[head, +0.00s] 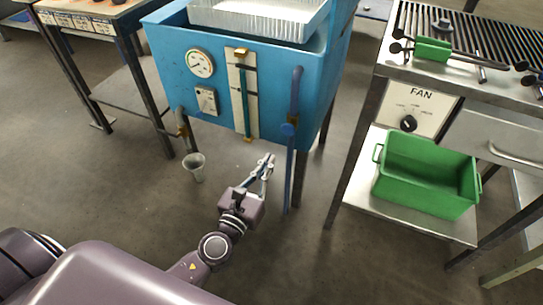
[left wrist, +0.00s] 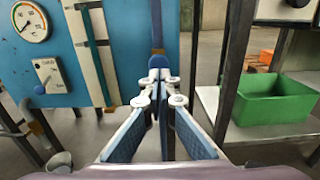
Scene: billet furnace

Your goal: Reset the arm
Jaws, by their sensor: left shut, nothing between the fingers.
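My left gripper (head: 266,165) is in front of the lower edge of the blue tank (head: 168,72), near a vertical blue pipe (head: 295,100). Its fingertips are together with nothing between them. In the left wrist view the gripper (left wrist: 165,85) points at the blue tank (left wrist: 120,20), and its fingertips meet in front of the blue pipe (left wrist: 157,25). My left arm (head: 215,245) reaches in from the lower left. My right gripper is not in view.
A grey cup (head: 194,167) is under the tank's tap, left of the gripper. A green bin (head: 425,178) stands on the lower shelf of the fan bench (head: 405,228) at right. A workbench (head: 125,85) stands at left. Open floor lies between.

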